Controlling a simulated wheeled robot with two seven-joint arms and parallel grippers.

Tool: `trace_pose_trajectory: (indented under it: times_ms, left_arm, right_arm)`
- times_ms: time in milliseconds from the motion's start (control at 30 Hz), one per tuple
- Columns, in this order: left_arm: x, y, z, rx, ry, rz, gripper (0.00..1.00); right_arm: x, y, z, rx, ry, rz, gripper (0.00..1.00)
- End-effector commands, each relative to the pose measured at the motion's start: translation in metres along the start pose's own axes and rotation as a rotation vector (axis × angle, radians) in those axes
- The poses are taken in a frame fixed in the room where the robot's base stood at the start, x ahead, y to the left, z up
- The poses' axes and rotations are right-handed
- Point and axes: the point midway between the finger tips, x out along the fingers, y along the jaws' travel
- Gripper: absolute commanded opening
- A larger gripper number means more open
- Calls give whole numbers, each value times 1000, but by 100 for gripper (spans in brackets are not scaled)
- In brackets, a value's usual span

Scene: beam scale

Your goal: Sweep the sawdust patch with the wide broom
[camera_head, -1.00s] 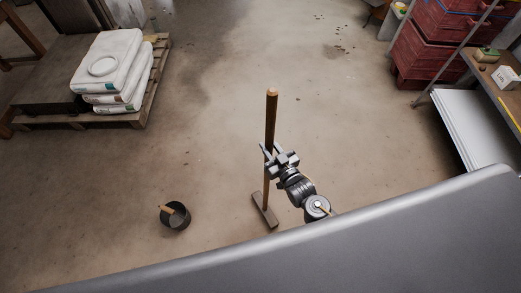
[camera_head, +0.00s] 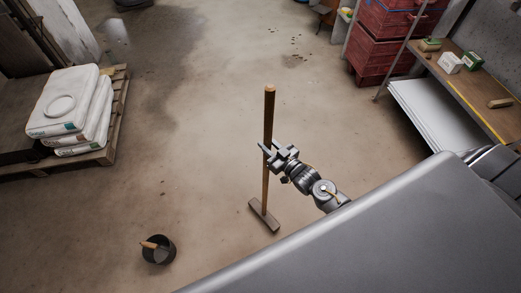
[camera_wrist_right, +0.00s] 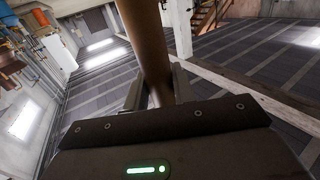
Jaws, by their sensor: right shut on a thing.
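The wide broom has a long wooden handle (camera_head: 268,120) standing nearly upright, with its flat head (camera_head: 264,214) low at the floor. My right gripper (camera_head: 272,153) is shut on the handle around its middle. The right wrist view shows the handle (camera_wrist_right: 148,45) between the two fingers (camera_wrist_right: 157,92). Small dark specks (camera_head: 295,45) lie on the floor at the upper middle; I cannot tell whether they are the sawdust patch. My left gripper is not in view.
A dark bucket (camera_head: 159,250) stands left of the broom. White sacks (camera_head: 70,108) lie on a pallet (camera_head: 112,135) at left. Red crates (camera_head: 385,45), a shelf bench (camera_head: 470,85) and white panels (camera_head: 430,115) line the right. The middle floor is clear.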

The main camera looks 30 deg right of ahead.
Motion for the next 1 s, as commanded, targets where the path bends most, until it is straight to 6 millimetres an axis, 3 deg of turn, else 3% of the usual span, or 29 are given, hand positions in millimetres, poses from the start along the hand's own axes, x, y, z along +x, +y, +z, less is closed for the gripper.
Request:
trace_pose_trajectory:
  times_ms: [500,1000]
  left_arm:
    - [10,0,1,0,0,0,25]
    - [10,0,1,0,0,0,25]
  right_arm:
    - [1,58,-2,-2,7,1,0]
    - [1,64,-4,-1,7,0,0]
